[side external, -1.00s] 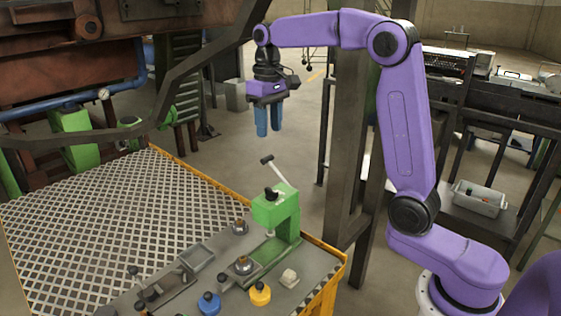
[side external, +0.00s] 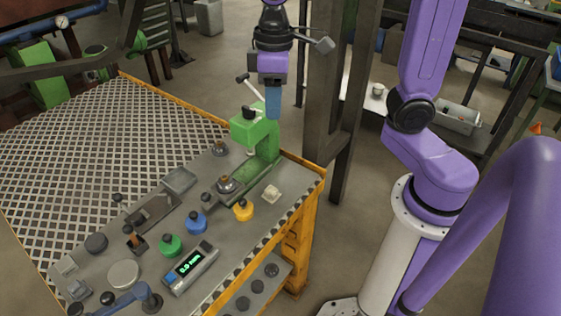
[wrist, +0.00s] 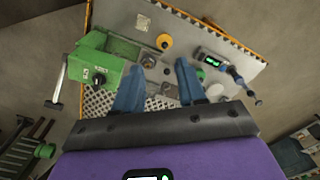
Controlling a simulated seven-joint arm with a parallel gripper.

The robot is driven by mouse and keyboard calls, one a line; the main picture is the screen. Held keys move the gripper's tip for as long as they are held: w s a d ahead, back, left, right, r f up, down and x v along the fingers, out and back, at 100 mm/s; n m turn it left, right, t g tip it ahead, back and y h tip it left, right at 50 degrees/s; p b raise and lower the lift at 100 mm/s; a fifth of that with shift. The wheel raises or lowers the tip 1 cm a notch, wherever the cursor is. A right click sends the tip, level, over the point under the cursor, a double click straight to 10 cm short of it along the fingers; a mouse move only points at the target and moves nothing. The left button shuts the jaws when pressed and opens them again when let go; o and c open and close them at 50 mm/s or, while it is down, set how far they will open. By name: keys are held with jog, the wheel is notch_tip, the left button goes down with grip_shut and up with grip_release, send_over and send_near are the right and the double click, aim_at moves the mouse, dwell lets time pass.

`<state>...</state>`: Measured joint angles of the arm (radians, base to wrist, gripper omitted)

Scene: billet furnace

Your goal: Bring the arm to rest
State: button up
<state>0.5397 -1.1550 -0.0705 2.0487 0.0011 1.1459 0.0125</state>
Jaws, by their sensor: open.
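My gripper (side external: 273,116) hangs pointing down beside the green press (side external: 256,131) at the back right corner of the workbench (side external: 225,205). Its two blue fingers overlap each other in the side view. In the wrist view the fingers (wrist: 160,66) are spread apart with nothing held between them. The green press (wrist: 90,72) is left of the fingers there, and the bench top shows beyond them. My purple arm rises out of the top of the side view, so its upper part is hidden.
The bench carries a blue knob (side external: 197,223), yellow knob (side external: 243,210), green knob (side external: 170,245), digital readout (side external: 190,266) and cream block (side external: 271,193). A perforated plate (side external: 90,150) is at left. A dark post (side external: 335,100) stands right of my gripper.

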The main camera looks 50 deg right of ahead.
jog(key=s+d+f+n, duration=0.1)
jog(key=s+f+n, duration=0.1)
jog(key=s, duration=0.6)
jog(key=s+d+f+n, duration=0.2)
jog(key=s+f+n, duration=0.1)
jog(key=s, duration=0.6)
jog(key=shift+f+n, duration=0.3)
jog(key=shift+f, duration=0.25)
